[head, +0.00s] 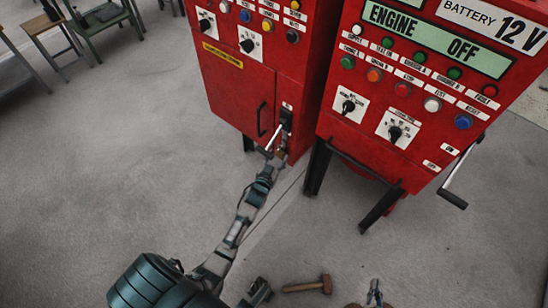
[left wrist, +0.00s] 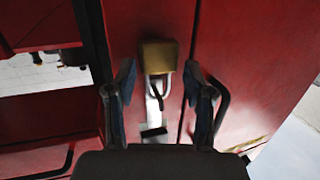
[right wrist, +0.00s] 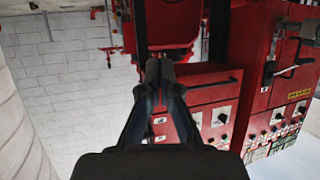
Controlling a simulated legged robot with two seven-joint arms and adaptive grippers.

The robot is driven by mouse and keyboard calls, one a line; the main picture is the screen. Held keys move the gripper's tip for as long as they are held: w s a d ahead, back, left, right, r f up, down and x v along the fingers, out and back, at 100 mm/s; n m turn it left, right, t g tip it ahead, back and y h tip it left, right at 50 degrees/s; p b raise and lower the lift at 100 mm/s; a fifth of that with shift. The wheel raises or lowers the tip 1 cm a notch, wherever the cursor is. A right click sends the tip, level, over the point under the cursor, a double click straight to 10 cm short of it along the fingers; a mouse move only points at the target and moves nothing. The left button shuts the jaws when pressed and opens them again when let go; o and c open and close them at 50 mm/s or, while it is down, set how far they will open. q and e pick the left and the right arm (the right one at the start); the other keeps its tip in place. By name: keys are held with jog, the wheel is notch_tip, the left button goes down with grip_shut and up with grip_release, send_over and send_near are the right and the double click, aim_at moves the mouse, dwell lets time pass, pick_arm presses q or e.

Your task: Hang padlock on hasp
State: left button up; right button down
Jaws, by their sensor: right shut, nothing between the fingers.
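The padlock (left wrist: 158,57) has a brass body and a pale metal shackle. In the left wrist view it is against the red cabinet front, its shackle overlapping the dark, light-edged hasp (left wrist: 155,128). The shackle appears to be around the hasp's curved staple, though the fit is too small to be sure. My left gripper (left wrist: 160,72) is open, with a finger on each side of the padlock and gaps between. In the head view my left gripper (head: 276,146) is at the cabinet just below the hasp (head: 286,116). My right gripper (right wrist: 160,64) is shut and empty.
A black door handle (head: 261,119) is close left of the hasp. The second red control cabinet (head: 370,157) stands just right, with a crank handle (head: 453,198). A hammer (head: 308,286) lies on the floor. Open floor is at left.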

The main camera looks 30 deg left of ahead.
pick_arm(q)
jog(key=shift+o, duration=0.6)
jog(key=shift+s, duration=0.3)
jog(key=v, duration=1.1)
jog(key=shift+s+r, duration=0.15)
jog(key=shift+s, duration=0.15)
pick_arm(e)
jog(key=shift+w+d+f, duration=0.3)
jog(key=shift+w+d, duration=0.05)
jog(key=shift+d, duration=0.25)
pick_arm(q)
jog(key=shift+d, duration=0.15)
